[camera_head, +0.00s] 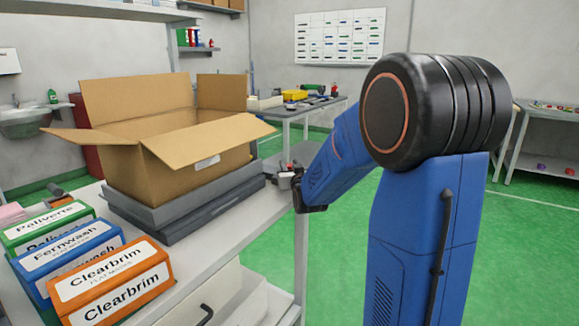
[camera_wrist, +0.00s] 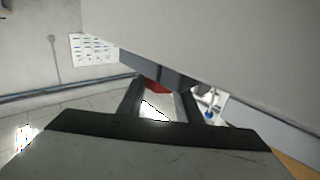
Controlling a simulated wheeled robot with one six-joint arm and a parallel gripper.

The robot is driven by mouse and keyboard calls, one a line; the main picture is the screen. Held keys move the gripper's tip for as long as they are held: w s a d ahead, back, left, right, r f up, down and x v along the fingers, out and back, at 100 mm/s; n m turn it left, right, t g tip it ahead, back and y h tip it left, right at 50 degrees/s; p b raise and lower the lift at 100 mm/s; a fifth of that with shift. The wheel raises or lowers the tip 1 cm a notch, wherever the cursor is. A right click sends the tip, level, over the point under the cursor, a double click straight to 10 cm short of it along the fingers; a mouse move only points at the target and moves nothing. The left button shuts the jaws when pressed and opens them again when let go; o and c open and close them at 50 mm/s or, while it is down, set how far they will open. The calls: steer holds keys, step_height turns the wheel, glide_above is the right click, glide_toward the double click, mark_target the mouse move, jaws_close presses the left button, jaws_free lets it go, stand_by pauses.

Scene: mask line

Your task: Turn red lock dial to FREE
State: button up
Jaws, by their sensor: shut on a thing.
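My gripper (camera_wrist: 158,94) reaches to the right end of the bench, beside the dark grey base under the open carton. In the wrist view its two dark fingers close on a red part, which I take to be the red lock dial (camera_wrist: 157,86). Only a small piece of the dial shows between the fingertips. In the head view my gripper (camera_head: 293,181) is small and partly hidden by my own blue arm. The dial's pointer and any FREE marking cannot be read in either view.
The open carton (camera_head: 190,165) stands on the dark grey base (camera_head: 160,226). A pale surface (camera_wrist: 230,40) fills the wrist view's top right. Green floor (camera_head: 345,260) lies open right of the bench.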

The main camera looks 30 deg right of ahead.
steer(key=shift+d+n+y, duration=0.1)
steer(key=shift+n+y, duration=0.5)
steer(key=shift+y, duration=0.1)
steer(key=shift+f+n+t+y, duration=0.15)
steer(key=shift+n+y, duration=0.45)
steer(key=shift+y, duration=0.45)
steer(key=shift+r+n+t+y, duration=0.15)
steer(key=shift+n+y, duration=0.45)
steer(key=shift+y, duration=0.45)
steer(key=n+g+y, duration=0.1)
steer(key=n+y, duration=0.1)
steer(key=y, duration=0.1)
steer(key=n+g+y, duration=0.1)
steer(key=n+y, duration=0.1)
steer(key=y, duration=0.2)
steer(key=shift+f+n, duration=0.1)
steer(key=shift+n, duration=0.3)
steer(key=n+g+y, duration=0.5)
steer(key=y, duration=0.1)
steer(key=shift+g+y, duration=0.3)
steer(key=shift+y, duration=0.1)
steer(key=shift+n+g+y, duration=0.65)
steer(key=shift+n+g, duration=0.45)
steer(key=shift+g, duration=0.25)
steer(key=shift+n+g+y, duration=0.65)
steer(key=shift+n+g, duration=0.45)
steer(key=shift+g, duration=0.55)
steer(key=o, duration=1)
steer(key=shift+o, duration=0.2)
